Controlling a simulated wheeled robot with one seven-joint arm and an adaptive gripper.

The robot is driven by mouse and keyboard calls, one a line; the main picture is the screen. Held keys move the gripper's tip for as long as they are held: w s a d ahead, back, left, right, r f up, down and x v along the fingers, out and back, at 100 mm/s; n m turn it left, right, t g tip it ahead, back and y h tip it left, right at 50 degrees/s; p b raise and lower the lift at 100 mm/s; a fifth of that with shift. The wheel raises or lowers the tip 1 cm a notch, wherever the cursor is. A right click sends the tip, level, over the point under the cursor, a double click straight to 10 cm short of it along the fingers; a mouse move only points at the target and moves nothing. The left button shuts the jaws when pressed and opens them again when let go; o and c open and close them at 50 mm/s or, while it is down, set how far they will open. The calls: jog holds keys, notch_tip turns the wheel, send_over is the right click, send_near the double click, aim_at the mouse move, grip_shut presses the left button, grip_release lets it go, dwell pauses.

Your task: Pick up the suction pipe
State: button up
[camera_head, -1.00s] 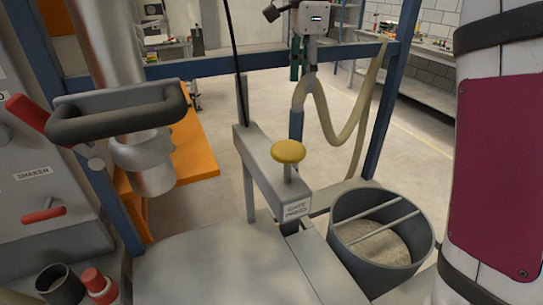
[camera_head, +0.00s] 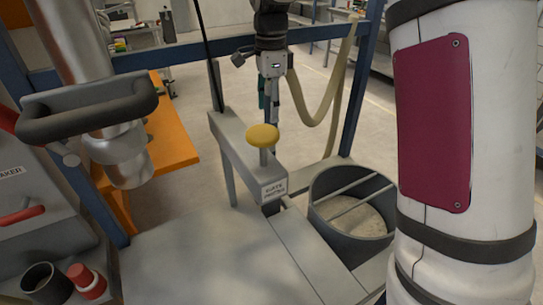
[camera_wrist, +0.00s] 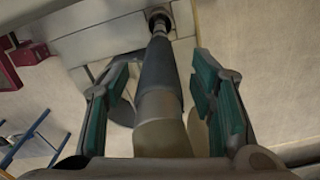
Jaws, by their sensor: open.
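The suction pipe is a dark grey tube (camera_wrist: 160,70) with a pale lower part (camera_wrist: 162,132) and a metal tip at the top of the wrist view. It runs lengthwise between the fingers of my gripper (camera_wrist: 160,88), which are apart on both sides of it. In the head view my gripper (camera_head: 267,98) points down behind the yellow knob, at the grey pipe (camera_head: 274,112). A beige hose (camera_head: 322,115) loops to the right of the pipe and rises along the blue frame. The pipe's lower end is hidden behind the knob in the head view.
A yellow knob (camera_head: 262,137) stands on a grey beam in front. A round dark bin (camera_head: 325,225) with bars and sand is at right. Blue frame posts (camera_head: 357,90) enclose the space. A black handle (camera_head: 90,112) and a red-capped item (camera_head: 88,280) are at left.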

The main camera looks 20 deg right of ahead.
jog(key=shift+f, duration=1)
grip_shut()
jog(key=shift+r, duration=0.1)
